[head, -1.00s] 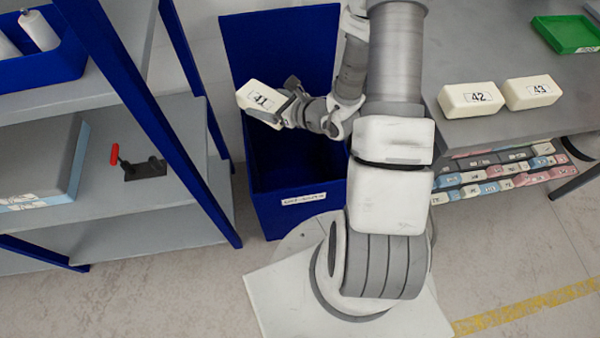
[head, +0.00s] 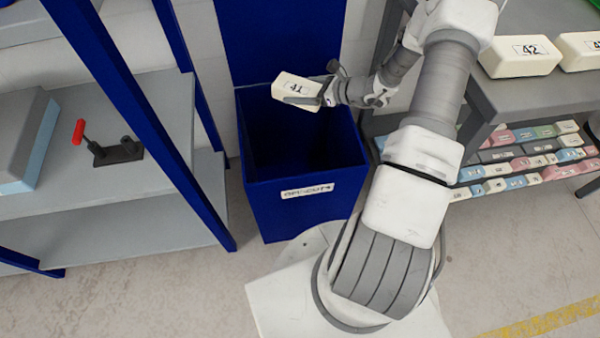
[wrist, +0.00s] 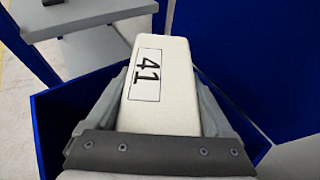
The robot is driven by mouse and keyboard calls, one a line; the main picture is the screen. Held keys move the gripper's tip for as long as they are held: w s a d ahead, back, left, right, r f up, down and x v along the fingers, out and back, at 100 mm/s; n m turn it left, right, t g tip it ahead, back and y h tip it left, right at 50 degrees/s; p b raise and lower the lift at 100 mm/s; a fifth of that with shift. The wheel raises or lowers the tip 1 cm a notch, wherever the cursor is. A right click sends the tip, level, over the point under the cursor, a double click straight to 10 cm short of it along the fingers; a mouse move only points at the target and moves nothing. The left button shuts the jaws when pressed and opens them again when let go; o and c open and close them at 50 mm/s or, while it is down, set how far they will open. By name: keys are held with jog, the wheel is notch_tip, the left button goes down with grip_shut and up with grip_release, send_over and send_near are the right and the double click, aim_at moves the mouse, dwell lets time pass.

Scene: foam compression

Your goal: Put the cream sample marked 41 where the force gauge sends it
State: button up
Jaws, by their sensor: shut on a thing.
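The cream sample marked 41 (head: 297,88) is a pale block with its label facing up. My gripper (head: 314,100) is shut on it and holds it over the open mouth of a blue bin (head: 305,205). In the wrist view the sample (wrist: 172,105) lies between both fingers, with the bin's blue walls (wrist: 52,130) around and below it. The bin has a raised blue lid or back panel (head: 280,40) and a white label on its front, too small to read surely. I see no force gauge that I can make out.
A blue-framed grey shelf (head: 120,215) stands left, carrying a red-handled clamp (head: 105,145) and a grey-and-blue block (head: 25,140). A grey table at right holds cream sample 42 (head: 520,57) and another cream block (head: 585,50). Several coloured blocks sit in racks below.

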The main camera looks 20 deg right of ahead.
notch_tip(320, 180, down, 6)
jog(key=b, duration=0.4)
jog(key=o, duration=1.2)
jog(key=shift+d, duration=0.1)
jog(key=p+v, duration=0.3)
jog(key=v, duration=0.9)
